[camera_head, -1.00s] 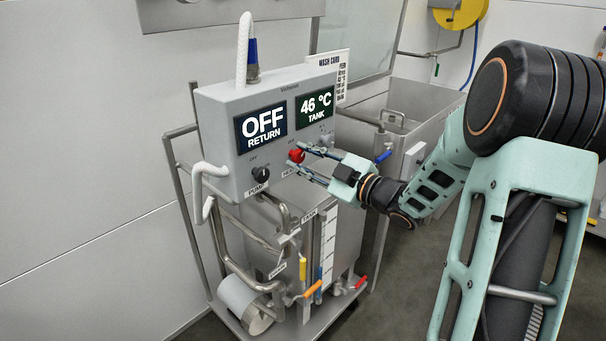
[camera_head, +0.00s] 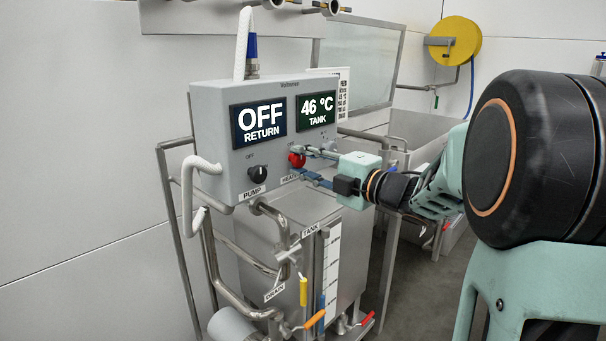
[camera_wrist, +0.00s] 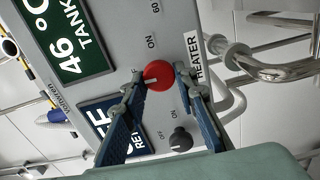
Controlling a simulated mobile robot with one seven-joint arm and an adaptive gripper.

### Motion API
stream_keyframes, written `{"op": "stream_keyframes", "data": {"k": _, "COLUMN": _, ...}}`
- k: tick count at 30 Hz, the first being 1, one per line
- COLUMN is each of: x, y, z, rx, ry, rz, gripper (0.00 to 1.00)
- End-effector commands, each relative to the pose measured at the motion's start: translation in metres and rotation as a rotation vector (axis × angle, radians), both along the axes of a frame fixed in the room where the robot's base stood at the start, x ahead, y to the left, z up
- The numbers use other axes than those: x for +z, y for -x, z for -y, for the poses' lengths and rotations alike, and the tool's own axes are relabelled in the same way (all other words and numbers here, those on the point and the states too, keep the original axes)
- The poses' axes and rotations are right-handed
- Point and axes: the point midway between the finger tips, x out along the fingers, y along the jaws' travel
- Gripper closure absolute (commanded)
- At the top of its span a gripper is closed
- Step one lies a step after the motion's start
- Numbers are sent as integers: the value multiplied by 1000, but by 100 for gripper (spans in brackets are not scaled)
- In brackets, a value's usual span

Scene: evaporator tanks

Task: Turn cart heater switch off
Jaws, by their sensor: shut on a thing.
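The red heater switch (camera_head: 296,160) is a round knob on the front of the grey control box, above the HEATER label. It also shows in the wrist view (camera_wrist: 158,75), with a white mark pointing left in that picture. In the wrist view the blue fingers touch the knob's sides.
The black pump knob (camera_head: 257,174) sits left of the heater switch. The displays read OFF RETURN (camera_head: 259,123) and 46 °C TANK (camera_head: 317,110). Bent pipes (camera_head: 270,235) and the steel tank (camera_head: 318,225) lie below. A sink stands behind at right.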

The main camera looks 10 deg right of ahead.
Motion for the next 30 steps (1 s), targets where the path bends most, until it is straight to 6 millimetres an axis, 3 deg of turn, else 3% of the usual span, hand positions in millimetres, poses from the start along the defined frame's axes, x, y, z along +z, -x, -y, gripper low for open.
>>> {"op": "stream_keyframes", "data": {"k": 19, "x": -1, "y": 0, "z": 1, "rx": -1, "ry": 42, "rz": 28, "gripper": 98}}
{"op": "stream_keyframes", "data": {"k": 20, "x": -1, "y": 0, "z": 1, "rx": -1, "ry": 42, "rz": 28, "gripper": 71}}
{"op": "stream_keyframes", "data": {"k": 21, "x": -1, "y": 0, "z": 1, "rx": -1, "ry": 42, "rz": 28, "gripper": 67}}
{"op": "stream_keyframes", "data": {"k": 24, "x": -1, "y": 0, "z": 1, "rx": -1, "ry": 41, "rz": 27, "gripper": 57}}
{"op": "stream_keyframes", "data": {"k": 30, "x": 0, "y": 0, "z": 0, "rx": -1, "ry": 40, "rz": 28, "gripper": 57}}
